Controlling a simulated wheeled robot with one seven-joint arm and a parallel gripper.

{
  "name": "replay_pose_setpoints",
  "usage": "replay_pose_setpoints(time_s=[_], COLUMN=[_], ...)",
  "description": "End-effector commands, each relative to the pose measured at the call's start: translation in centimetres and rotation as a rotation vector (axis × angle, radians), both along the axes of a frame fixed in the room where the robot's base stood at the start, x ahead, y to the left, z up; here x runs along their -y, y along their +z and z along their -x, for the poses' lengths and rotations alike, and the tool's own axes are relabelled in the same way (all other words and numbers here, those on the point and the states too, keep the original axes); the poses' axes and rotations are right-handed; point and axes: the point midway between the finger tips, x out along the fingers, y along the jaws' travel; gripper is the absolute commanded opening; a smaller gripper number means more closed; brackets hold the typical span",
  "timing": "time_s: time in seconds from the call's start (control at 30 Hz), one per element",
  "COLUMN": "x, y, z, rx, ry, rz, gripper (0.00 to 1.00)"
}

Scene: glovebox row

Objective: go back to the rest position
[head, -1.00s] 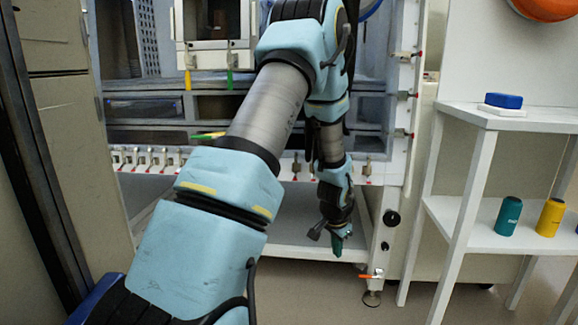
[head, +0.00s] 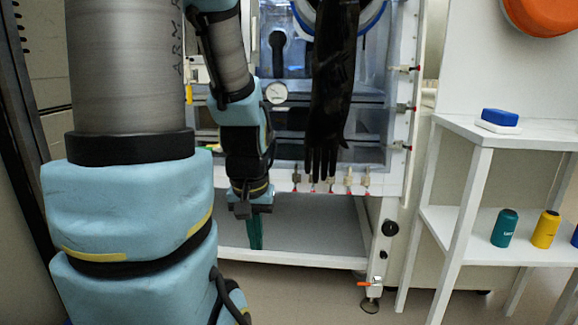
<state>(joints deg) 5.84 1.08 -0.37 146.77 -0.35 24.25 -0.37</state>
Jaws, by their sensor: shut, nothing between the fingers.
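My gripper (head: 255,232) hangs at the end of my blue and grey arm, left of the picture's middle in the head view. It points down in front of the glovebox's lower frame and the open space below it. Its teal-green fingers are close together, with nothing seen between them. My arm's thick links cover much of the left side and hide part of the glovebox (head: 385,150).
A black glove (head: 330,100) hangs from a blue-rimmed port, right of my gripper. A row of small valves (head: 348,180) lines the glovebox's lower edge. A white shelf (head: 545,133) on the right holds a blue block (head: 501,117), a teal bottle (head: 504,228) and a yellow bottle (head: 545,230).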

Motion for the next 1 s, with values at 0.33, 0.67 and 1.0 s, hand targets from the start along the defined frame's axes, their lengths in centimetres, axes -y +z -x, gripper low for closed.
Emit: replay_pose_setpoints(time_s=[0.33, 0.67, 1.0], x=[0.0, 0.0, 0.0], y=[10.8, 20.9, 27.8], z=[-0.1, -0.1, -0.1], rx=[0.001, 0.001, 0.001], ry=[-0.003, -0.003, -0.003], rz=[0.0, 0.0, 0.0], gripper=[0.0, 0.0, 0.0])
